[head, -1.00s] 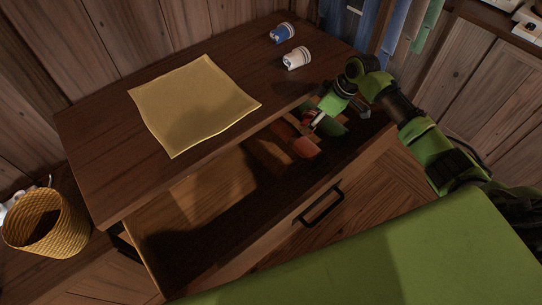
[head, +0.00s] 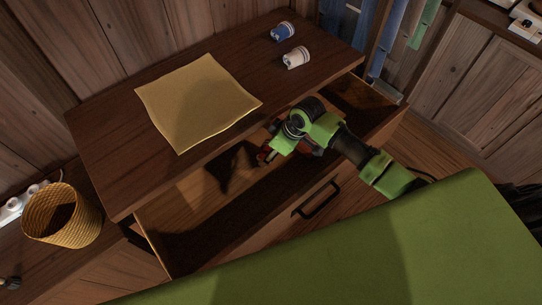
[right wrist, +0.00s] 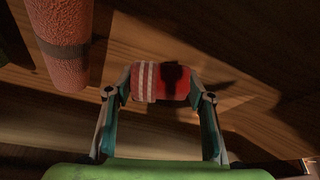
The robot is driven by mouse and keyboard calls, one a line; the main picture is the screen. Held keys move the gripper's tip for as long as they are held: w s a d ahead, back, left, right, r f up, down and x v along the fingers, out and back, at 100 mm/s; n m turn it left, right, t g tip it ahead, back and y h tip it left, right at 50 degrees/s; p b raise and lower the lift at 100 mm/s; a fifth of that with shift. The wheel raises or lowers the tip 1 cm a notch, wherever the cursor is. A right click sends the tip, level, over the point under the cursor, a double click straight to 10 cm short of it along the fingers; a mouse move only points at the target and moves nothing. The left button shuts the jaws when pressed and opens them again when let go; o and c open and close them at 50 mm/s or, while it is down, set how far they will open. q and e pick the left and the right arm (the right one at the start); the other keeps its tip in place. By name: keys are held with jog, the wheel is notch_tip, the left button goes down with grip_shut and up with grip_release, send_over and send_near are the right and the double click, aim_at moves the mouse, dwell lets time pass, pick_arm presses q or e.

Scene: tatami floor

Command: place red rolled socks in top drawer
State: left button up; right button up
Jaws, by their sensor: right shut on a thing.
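The red rolled socks (right wrist: 176,84), with white stripes at one end, are between the fingers of my right gripper (right wrist: 160,95) in the right wrist view. The gripper is shut on them. In the head view my right gripper (head: 268,154) is inside the open top drawer (head: 186,215), over its middle part. The arm largely hides the socks there. The drawer's wooden bottom shows beneath and beyond the socks; I cannot tell whether they touch it. My left gripper is in neither view.
A coral roll with a dark band (right wrist: 66,40) is close on the left in the right wrist view. A wicker basket (head: 62,222) stands left. The drawer's left part is clear.

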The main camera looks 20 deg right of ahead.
notch_tip(320, 180, down, 3)
jog(key=shift+f, duration=0.1)
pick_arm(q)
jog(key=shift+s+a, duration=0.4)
pick_arm(e)
jog(key=shift+f, duration=0.2)
jog(key=shift+f, duration=0.15)
jog(key=o, duration=0.9)
jog(key=shift+c, duration=0.2)
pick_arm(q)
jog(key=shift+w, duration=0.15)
pick_arm(e)
jog(key=shift+r, duration=0.25)
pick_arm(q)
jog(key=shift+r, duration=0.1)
pick_arm(e)
jog(key=v, duration=1.2)
